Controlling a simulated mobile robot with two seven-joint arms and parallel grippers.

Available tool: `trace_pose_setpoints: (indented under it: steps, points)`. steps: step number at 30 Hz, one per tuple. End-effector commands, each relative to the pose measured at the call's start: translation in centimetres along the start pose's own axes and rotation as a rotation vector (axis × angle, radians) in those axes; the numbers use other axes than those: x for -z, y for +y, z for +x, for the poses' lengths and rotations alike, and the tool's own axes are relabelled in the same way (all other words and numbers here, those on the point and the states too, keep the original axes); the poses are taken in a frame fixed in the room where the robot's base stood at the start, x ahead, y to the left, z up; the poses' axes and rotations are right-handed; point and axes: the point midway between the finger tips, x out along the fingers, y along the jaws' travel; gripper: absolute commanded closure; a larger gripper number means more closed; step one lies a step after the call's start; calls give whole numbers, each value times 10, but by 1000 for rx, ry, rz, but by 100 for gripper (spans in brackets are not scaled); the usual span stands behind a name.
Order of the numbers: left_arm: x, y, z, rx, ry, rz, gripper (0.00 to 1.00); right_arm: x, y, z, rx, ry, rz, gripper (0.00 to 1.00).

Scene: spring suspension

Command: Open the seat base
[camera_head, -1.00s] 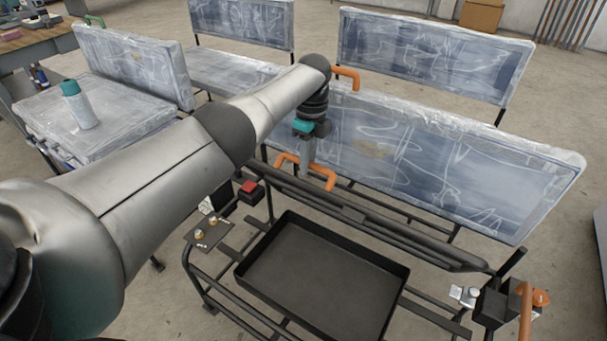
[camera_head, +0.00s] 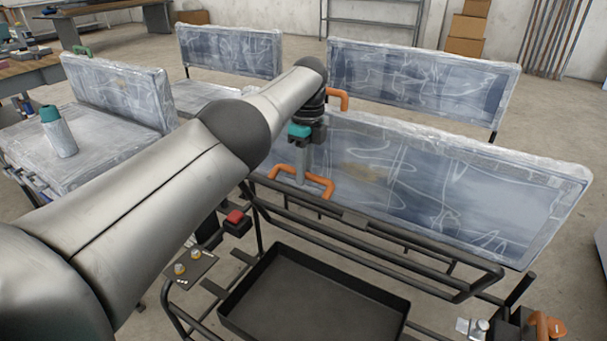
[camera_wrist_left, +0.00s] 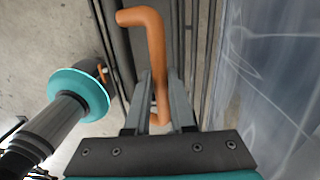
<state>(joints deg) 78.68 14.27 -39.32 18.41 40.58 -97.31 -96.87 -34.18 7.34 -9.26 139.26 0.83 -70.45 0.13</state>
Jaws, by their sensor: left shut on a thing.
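The seat base appears to be the large plastic-wrapped blue panel (camera_head: 440,190), which stands tilted up at the back of the black bench frame (camera_head: 375,253) in the head view. An orange handle (camera_head: 322,188) sits at its lower left edge. My left gripper (camera_head: 301,178) is at this handle, fingers pointing down. In the left wrist view the gripper's two grey fingers (camera_wrist_left: 160,100) are closed around the orange handle (camera_wrist_left: 154,50), with the wrapped panel (camera_wrist_left: 270,80) to the right. The exact finger contact is partly hidden.
An open black tray (camera_head: 310,305) lies below the panel. A red switch box (camera_head: 236,222) and a small plate with knobs (camera_head: 190,268) are at its left. Other wrapped seats (camera_head: 415,85) stand behind. Floor shows at right.

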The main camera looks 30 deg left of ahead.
Motion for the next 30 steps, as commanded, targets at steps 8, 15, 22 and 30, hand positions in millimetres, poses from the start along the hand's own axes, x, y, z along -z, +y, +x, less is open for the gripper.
trace_pose_setpoints:
  steps: [8,15,22,30]
  points:
    - [4,0,4,-2,10,4,100,1,0,-1,0,3,0,50]
    - [4,0,3,-1,9,5,65,1,0,-1,0,3,0,50]
    - [2,0,1,0,5,3,48,1,0,-1,0,3,0,50]
    - [1,0,-4,1,4,2,48,-1,1,-1,-4,-14,0,50]
